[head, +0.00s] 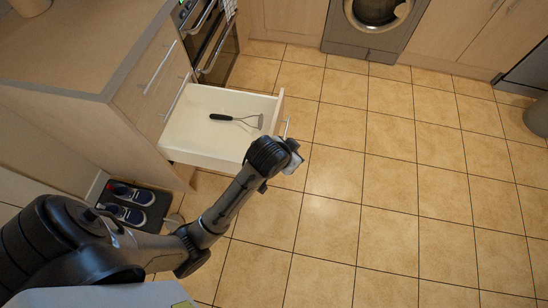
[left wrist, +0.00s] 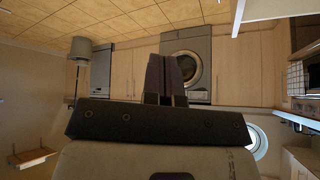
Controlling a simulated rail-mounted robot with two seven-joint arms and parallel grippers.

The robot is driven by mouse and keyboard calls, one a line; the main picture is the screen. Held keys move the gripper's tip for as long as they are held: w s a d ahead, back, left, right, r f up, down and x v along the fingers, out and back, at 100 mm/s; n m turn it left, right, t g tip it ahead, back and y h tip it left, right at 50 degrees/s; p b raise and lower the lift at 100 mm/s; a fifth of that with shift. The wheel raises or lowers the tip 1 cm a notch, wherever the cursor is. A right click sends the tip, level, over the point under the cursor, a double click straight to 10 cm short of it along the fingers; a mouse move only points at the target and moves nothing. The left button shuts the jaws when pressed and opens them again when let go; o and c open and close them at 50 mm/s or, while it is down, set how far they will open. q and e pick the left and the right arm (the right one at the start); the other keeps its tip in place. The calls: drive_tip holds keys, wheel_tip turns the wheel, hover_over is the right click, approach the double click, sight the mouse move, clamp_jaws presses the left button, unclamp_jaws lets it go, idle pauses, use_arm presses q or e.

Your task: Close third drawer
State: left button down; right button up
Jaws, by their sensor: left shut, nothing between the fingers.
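The open drawer (head: 207,149) is white inside and sticks out from the wooden cabinet, below two closed fronts with bar handles. A masher (head: 238,119) with a black handle lies in it. The drawer's front panel (head: 277,112) faces right, with a thin handle (head: 287,127) on its outer side. My left gripper (head: 296,158) is beside the near outer corner of that front; whether it touches cannot be told. In the left wrist view, its dark fingers (left wrist: 165,75) are together with nothing between them. My right gripper is not in view.
The counter corner (head: 103,95) juts out above the drawer. Blue shoes (head: 128,204) sit on a dark mat by the cabinet. An oven (head: 213,45) and a washing machine (head: 375,25) stand at the back. The tiled floor (head: 400,170) to the right is clear.

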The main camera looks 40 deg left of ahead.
use_arm(q)
drive_tip(key=w+d+m+g+y+p, duration=0.15)
drive_tip(key=w+g, duration=0.25)
drive_tip(key=w, duration=1.2)
drive_tip(key=s+a+f+m+g+y, duration=0.1)
drive_tip(key=s+f+m+g+y, duration=0.55)
drive_tip(key=f+m, duration=0.35)
drive_tip(key=s+r+x, duration=0.1)
drive_tip(key=s+x, duration=0.1)
drive_tip(key=x, duration=1.2)
drive_tip(key=shift+a+r+g+h, duration=0.25)
drive_tip(key=shift+g+h, duration=0.05)
drive_tip(key=shift+g, duration=0.15)
drive_tip(key=shift+s+n, duration=0.15)
drive_tip(key=shift+n, duration=0.1)
